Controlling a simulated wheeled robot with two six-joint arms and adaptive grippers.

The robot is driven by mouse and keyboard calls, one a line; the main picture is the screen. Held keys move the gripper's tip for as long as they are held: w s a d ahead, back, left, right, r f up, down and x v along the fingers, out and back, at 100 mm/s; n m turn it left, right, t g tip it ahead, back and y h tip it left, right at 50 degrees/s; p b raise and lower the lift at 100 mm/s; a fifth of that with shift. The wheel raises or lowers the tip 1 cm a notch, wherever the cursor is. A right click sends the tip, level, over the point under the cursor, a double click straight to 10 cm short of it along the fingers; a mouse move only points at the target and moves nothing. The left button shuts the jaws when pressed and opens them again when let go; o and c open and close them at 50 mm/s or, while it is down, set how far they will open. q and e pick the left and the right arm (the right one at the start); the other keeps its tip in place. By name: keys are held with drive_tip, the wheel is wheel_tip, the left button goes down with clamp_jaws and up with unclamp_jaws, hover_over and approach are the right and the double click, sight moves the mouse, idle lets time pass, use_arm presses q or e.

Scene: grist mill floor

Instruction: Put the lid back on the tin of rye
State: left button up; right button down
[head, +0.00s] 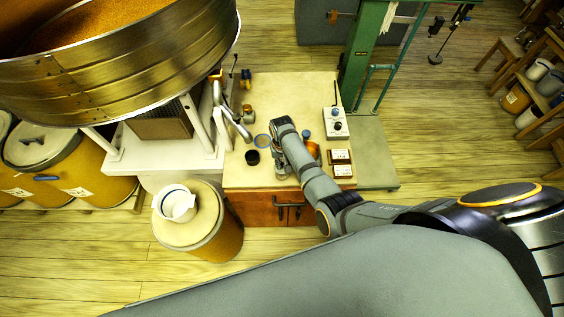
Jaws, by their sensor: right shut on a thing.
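My right gripper (282,166) is low over the worktop (245,178), at the end of my right arm, which comes in from the lower right. It is small and partly hidden by my wrist. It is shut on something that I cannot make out. A black round container (252,157) stands just left of it. My left gripper is not in view.
A copper-coloured vessel (313,150) stands close right of my forearm. A large round hopper (120,65) overhangs the left. A drum (215,237) with a white pot (176,204) stands front left.

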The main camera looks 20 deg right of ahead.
drive_tip(key=c, duration=0.8)
unclamp_jaws()
wheel_tip(320, 180, up, 5)
drive_tip(key=p, duration=0.5)
drive_tip(key=shift+r+p, duration=0.1)
drive_tip(key=shift+p, duration=0.2)
drive_tip(key=shift+r+p, duration=0.75)
drive_tip(key=shift+r, duration=0.2)
drive_tip(key=shift+c, duration=0.5)
